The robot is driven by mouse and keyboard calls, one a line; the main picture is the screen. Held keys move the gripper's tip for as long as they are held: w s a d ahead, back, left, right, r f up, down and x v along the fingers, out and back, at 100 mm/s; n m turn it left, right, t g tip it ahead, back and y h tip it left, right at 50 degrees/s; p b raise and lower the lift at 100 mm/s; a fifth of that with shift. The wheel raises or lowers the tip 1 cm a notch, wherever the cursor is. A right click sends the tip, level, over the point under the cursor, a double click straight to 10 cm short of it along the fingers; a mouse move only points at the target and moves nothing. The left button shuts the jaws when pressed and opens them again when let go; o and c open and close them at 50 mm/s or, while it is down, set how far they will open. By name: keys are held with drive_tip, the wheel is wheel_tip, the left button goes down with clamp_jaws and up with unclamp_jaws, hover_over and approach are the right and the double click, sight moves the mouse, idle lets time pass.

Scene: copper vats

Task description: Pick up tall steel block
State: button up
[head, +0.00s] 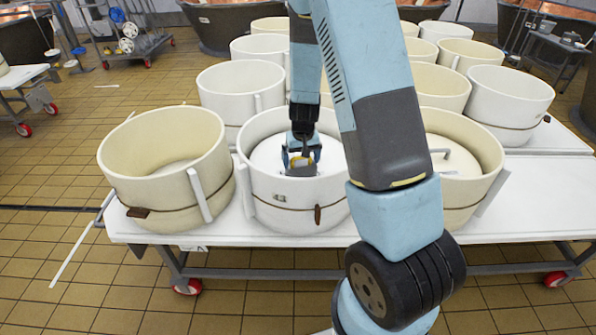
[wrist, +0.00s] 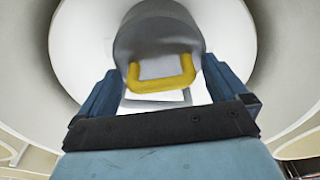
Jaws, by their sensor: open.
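The tall steel block is a grey, rounded block (wrist: 160,35) with a yellow handle (wrist: 186,72), seen in the wrist view. In the head view the block (head: 302,171) stands in the front middle white vat (head: 270,185), on the pale round surface inside it. My gripper (head: 302,152) reaches down into this vat from above. In the wrist view my gripper (wrist: 158,70) is open, with one blue finger on each side of the handle. I cannot tell whether the fingers touch the block. My arm hides part of the vats behind.
Round white vats crowd the white table (head: 225,227). An empty vat (head: 165,160) stands at left, and another vat (head: 455,165) at right holds a pale disc with a metal handle. The vat wall surrounds my gripper closely. Tiled floor (head: 60,150) is open at left.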

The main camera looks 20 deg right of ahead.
drive_tip(key=shift+c, duration=0.2)
clamp_jaws()
idle(0.8)
